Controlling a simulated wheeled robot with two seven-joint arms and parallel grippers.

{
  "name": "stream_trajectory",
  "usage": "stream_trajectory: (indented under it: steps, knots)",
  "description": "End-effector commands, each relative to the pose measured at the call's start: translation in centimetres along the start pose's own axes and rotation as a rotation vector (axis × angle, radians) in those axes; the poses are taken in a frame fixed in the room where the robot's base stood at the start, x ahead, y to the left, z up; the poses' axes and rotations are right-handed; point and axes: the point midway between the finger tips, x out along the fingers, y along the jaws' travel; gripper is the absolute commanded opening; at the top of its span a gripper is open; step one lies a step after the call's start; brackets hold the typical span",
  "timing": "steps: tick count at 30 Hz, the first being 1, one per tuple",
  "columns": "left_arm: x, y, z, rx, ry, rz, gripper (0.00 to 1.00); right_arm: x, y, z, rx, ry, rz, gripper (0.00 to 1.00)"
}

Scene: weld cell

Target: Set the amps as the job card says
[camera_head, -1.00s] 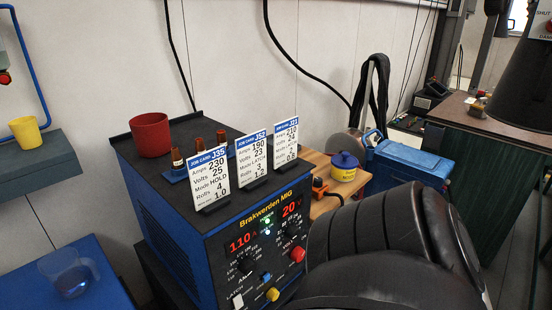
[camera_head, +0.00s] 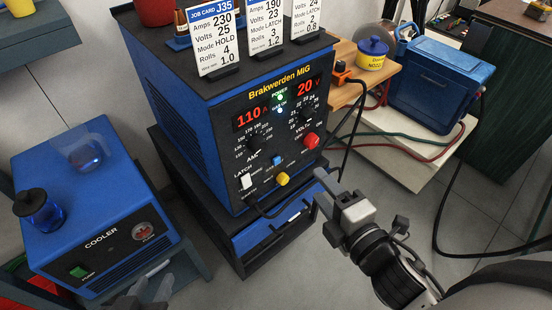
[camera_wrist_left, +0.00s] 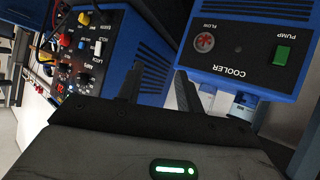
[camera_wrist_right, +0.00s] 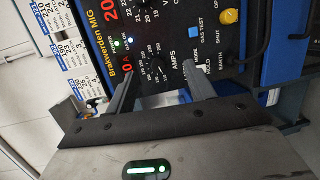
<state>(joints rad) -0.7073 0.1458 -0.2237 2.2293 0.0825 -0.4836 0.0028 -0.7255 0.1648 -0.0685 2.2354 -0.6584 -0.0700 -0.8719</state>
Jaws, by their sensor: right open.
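The Brakwerden MIG welder (camera_head: 170,110) shows a red 110 amps display (camera_head: 252,115) and a 20 volts display (camera_head: 308,84). Its black amps knob (camera_head: 254,143) sits below the amps display. Job card J35 (camera_head: 216,40) reads 230 amps, 25 volts, HOLD. Job card J52 (camera_head: 266,28) reads 190 amps, 23 volts, LATCH. A third card (camera_head: 306,15) is cut off at the top. My right gripper (camera_head: 335,205) is open and empty, apart from the panel; its wrist view shows the amps knob (camera_wrist_right: 157,68) between the fingers. My left gripper (camera_head: 150,288) is open and empty near the cooler.
The blue cooler (camera_head: 60,245) stands at the left.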

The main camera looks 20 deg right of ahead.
Motion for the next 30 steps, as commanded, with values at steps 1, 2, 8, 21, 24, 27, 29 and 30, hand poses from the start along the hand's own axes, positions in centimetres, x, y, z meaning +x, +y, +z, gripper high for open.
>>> stream_trajectory:
  steps: [1, 2, 8, 21, 24, 27, 29, 30]
  knots:
    - [0.8, -0.1, 1.3, 0.000, 0.009, 0.003, 0.36, -0.1, -0.6, 0.2, -0.288, 0.015, 0.062, 0.54]
    - [1.0, -0.1, 1.4, 0.000, 0.014, 0.005, 0.36, -0.2, -0.3, 0.2, -0.459, 0.024, 0.096, 0.54]
    - [1.4, -0.1, 1.9, -0.001, 0.036, 0.013, 0.36, -1.1, -0.1, -0.9, -1.289, 0.068, 0.245, 0.54]
    - [-0.2, 0.1, -0.6, -0.006, 0.047, 0.007, 0.36, 3.1, 1.2, -2.4, -1.540, 0.083, 0.291, 0.54]
    - [-0.5, 0.1, -0.9, -0.012, 0.033, 0.006, 0.36, 5.3, 1.4, -2.9, -1.538, 0.082, 0.290, 0.54]
    - [-0.5, 0.1, -0.6, -0.021, 0.013, 0.003, 0.36, 7.4, 1.6, -3.4, -1.537, 0.082, 0.289, 0.54]
    - [-0.5, 0.1, -0.6, -0.025, 0.006, 0.002, 0.36, 8.7, 1.7, -3.8, -1.535, 0.082, 0.289, 0.54]
    - [-0.5, 0.1, -0.7, -0.026, 0.005, 0.001, 0.36, 9.4, 1.9, -4.0, -1.535, 0.083, 0.290, 0.54]
